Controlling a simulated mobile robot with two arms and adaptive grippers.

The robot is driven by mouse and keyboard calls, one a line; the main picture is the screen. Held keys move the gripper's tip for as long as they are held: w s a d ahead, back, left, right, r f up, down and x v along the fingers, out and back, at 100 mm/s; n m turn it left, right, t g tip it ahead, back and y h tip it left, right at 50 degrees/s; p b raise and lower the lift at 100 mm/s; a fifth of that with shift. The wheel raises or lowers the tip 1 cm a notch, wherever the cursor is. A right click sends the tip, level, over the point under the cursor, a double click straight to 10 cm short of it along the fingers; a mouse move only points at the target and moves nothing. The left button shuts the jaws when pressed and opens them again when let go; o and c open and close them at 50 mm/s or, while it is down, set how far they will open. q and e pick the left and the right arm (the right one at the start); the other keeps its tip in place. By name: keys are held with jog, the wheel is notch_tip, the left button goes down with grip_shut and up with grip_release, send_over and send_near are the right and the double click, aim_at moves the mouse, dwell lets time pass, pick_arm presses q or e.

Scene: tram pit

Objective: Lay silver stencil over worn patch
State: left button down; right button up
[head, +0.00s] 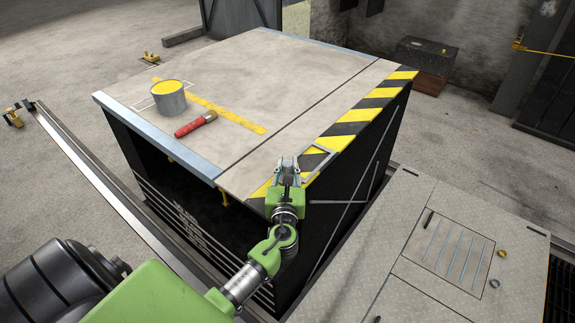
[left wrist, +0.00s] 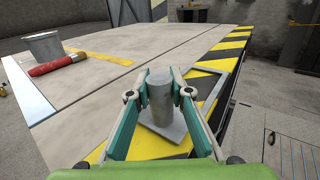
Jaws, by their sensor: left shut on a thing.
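My left gripper (head: 287,168) is over the near corner of the platform's striped edge. In the left wrist view, its fingers (left wrist: 161,88) are shut on an upright grey round handle (left wrist: 187,108). A flat silver-grey plate, which looks like the silver stencil (left wrist: 160,134), shows under the handle. I cannot tell whether the plate touches the deck. A thin grey outline (head: 331,153) lies on the yellow-and-black stripes just right of the gripper. It also shows beyond the fingers in the left wrist view (left wrist: 228,68). The worn patch is not clearly made out. My right gripper is out of view.
A paint can (head: 169,98) with yellow inside stands on the platform deck (head: 290,75), inside a white outline. A red-handled brush (head: 195,125) lies near it beside a yellow line. The deck's middle is clear. A lower walkway (head: 470,235) lies to the right.

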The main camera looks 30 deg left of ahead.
pick_arm(q)
jog(key=shift+f, duration=0.35)
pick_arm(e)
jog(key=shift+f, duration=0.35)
pick_arm(q)
jog(key=c, duration=1.8)
grip_release()
jog(key=shift+o, duration=0.2)
jog(key=shift+s+f, duration=0.1)
jog(key=v, duration=1.2)
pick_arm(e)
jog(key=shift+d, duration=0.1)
